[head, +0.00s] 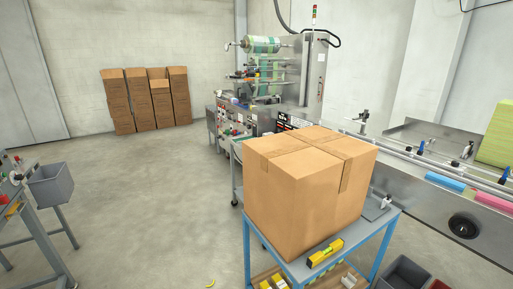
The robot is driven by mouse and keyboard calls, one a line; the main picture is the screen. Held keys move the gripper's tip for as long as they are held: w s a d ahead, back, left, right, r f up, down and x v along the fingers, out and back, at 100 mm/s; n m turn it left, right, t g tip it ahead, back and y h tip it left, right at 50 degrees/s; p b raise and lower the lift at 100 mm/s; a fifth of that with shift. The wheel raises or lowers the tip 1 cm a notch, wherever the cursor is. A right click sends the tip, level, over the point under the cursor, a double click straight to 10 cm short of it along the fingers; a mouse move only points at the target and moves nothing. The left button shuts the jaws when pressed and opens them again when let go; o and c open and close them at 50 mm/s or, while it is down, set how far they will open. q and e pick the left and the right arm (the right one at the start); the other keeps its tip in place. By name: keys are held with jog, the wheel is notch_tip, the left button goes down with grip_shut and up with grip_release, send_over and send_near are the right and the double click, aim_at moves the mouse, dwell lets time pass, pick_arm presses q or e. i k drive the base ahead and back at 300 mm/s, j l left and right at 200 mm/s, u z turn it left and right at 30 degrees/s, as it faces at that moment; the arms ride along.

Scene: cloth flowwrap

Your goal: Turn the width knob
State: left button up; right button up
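A round black knob (464,226) sits on the steel side of the conveyor at the right of the head view. It stands out against the bare metal and is unobstructed. No label is readable on it, so I cannot tell whether it is the width knob. The wrapping machine (310,80) stands behind, with a film roll (262,45) on top and small controls (232,118) on its front, too small to tell apart. Neither of my grippers is in view.
A large closed cardboard box (290,190) stands on a blue-framed cart (375,232) in front of the conveyor, hiding part of it. A yellow tool (325,252) lies on the cart. Grey bins (405,276) are at lower right. The floor (150,200) to the left is mostly clear.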

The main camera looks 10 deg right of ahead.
aim_at(454, 164)
jog(key=l+u, duration=0.25)
jog(key=l, duration=0.3)
jog(key=k+l+u, duration=0.2)
jog(key=l, duration=0.75)
jog(key=i+l+z, duration=0.25)
jog(key=l+z, duration=0.1)
jog(key=z, duration=0.7)
jog(key=i+z, duration=0.15)
jog(key=z, duration=0.25)
jog(key=l+z, duration=0.1)
jog(key=z, duration=0.3)
jog(key=i, duration=0.5)
